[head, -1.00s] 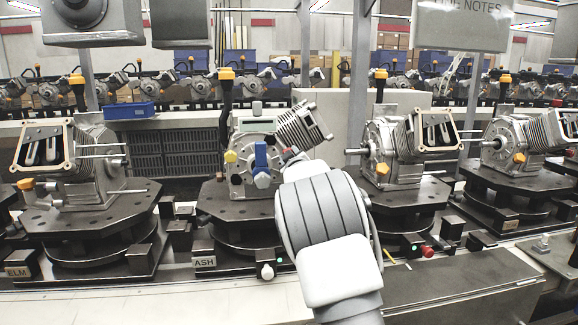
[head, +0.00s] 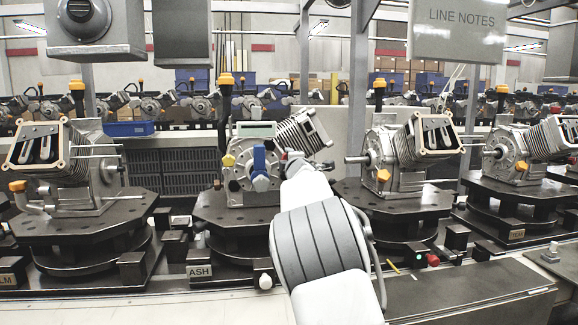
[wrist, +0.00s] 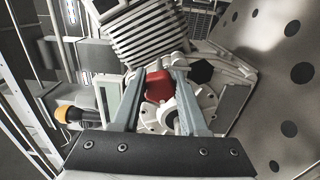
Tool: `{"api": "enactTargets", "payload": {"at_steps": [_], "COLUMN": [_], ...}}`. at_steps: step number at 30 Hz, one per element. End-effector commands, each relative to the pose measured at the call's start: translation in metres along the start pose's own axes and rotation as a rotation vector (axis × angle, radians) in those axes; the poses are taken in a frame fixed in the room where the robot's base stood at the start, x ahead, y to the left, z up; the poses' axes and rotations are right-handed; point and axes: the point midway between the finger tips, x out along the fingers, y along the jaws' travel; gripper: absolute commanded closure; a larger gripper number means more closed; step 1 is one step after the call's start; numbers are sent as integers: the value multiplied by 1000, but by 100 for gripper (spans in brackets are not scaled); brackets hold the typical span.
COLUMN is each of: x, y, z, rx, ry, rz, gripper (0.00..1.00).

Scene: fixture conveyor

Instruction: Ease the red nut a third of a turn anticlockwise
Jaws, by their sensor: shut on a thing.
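The red nut (wrist: 158,86) shows in the wrist view, on the round pale metal face of an engine, below its finned cylinder. My gripper (wrist: 160,80) has one grey finger on each side of the nut and is shut on it. The fingers hide parts of the nut's sides. In the head view my gripper (head: 291,158) is at the engine on the fixture marked ASH, just right of a blue handle (head: 259,162). My arm covers the area below it, and the nut cannot be made out clearly there.
The finned cylinder (head: 303,132) juts up right beside my gripper. A yellow knob (head: 228,160) is left of the blue handle. Similar engines on dark fixtures stand left (head: 75,165) and right (head: 390,160). A LINE NOTES sign (head: 458,30) hangs above.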

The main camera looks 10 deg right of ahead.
Motion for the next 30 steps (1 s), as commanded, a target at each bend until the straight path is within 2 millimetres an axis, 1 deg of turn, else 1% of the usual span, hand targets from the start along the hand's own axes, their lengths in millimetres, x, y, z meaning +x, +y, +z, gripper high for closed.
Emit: {"api": "enactTargets", "payload": {"at_steps": [6,12,28,29,30], "x": [0,0,0,0,0], "y": [0,1,1,1,1], "z": [0,0,0,0,0], "rx": [-121,-180,-201,-201,-201], "ry": [0,0,0,0,0], "rz": [1,0,0,0,0], "gripper": [100,100,100,54,46]}}
